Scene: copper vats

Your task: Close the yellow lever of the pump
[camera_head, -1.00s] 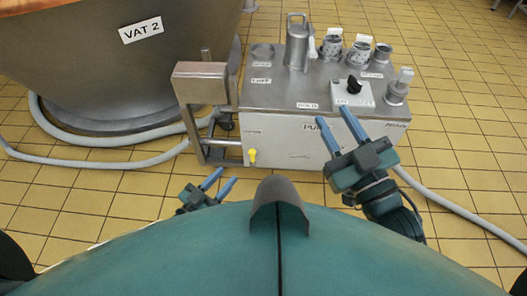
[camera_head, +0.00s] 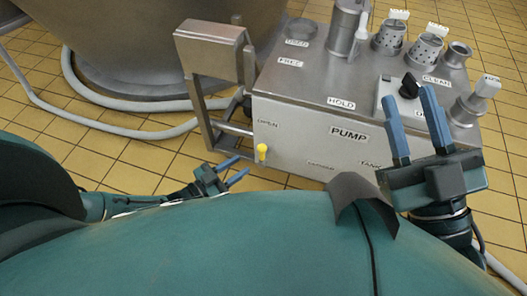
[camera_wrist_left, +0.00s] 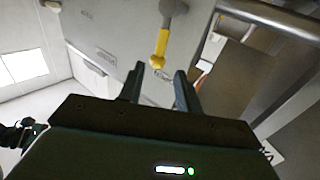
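The yellow lever (camera_head: 262,150) is a small handle low on the left of the pump's (camera_head: 300,135) front face, near the label OPEN. In the left wrist view the lever (camera_wrist_left: 161,48) hangs from a grey pivot, just beyond the fingertips and roughly between them. My left gripper (camera_head: 236,168) is open and empty, in front of and below the lever in the head view; it also shows in the left wrist view (camera_wrist_left: 158,72). The two do not appear to touch. My right gripper (camera_head: 408,112) is open and empty, fingers up, before the pump's right side.
A metal bracket (camera_head: 210,32) stands at the pump's left side, close to the lever. On the pump top are a control box with a black knob (camera_head: 409,86) and several metal cylinders. A grey hose (camera_head: 130,131) lies on the tiled floor beside the copper vat (camera_head: 190,60).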

